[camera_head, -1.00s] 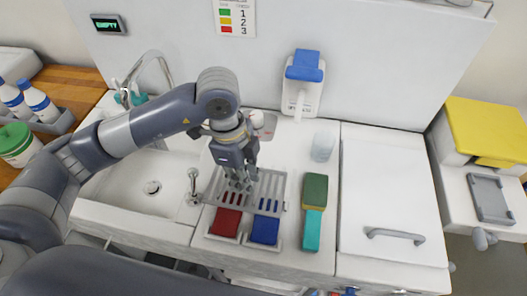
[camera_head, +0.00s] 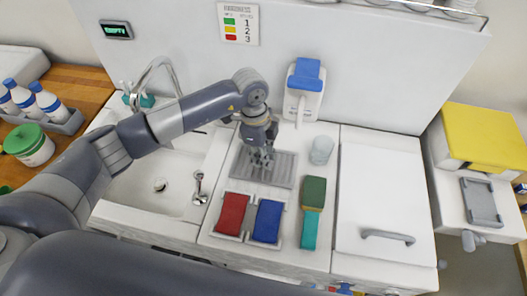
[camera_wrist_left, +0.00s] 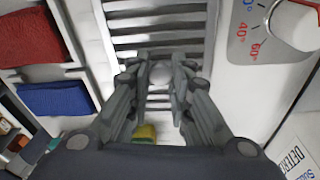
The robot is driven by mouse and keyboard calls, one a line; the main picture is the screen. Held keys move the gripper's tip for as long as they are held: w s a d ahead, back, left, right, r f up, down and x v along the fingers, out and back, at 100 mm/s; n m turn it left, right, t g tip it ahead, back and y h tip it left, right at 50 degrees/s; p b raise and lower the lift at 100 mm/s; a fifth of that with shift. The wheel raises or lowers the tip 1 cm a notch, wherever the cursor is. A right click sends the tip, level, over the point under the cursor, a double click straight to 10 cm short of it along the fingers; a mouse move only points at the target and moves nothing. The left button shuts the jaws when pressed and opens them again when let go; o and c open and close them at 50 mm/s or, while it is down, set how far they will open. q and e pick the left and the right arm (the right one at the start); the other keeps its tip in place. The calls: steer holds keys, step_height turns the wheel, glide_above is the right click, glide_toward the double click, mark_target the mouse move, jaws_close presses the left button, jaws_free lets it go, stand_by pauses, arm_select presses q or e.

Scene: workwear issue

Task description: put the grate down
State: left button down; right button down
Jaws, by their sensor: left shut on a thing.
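The grate (camera_head: 283,169) is a grey slotted plate on the white counter, behind the red and blue pads. In the left wrist view the grate (camera_wrist_left: 150,43) shows as a row of bars with dark slots. My left gripper (camera_head: 262,160) points down over the grate's middle. Its fingers (camera_wrist_left: 160,78) are shut on a small round knob of the grate. The grate looks level and low over the counter; I cannot tell whether it rests on it. My right gripper is not in view.
A red pad (camera_head: 232,214) and a blue pad (camera_head: 267,221) lie in front of the grate. A green-and-teal brush (camera_head: 313,205) and a clear cup (camera_head: 321,150) stand to its right. The sink (camera_head: 150,190) is left. A dial (camera_wrist_left: 290,25) is close by.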

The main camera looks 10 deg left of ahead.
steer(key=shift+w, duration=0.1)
arm_select(q)
steer(key=c, duration=1.6)
jaws_free()
steer(key=shift+f, duration=0.1)
steer(key=shift+o, duration=0.7)
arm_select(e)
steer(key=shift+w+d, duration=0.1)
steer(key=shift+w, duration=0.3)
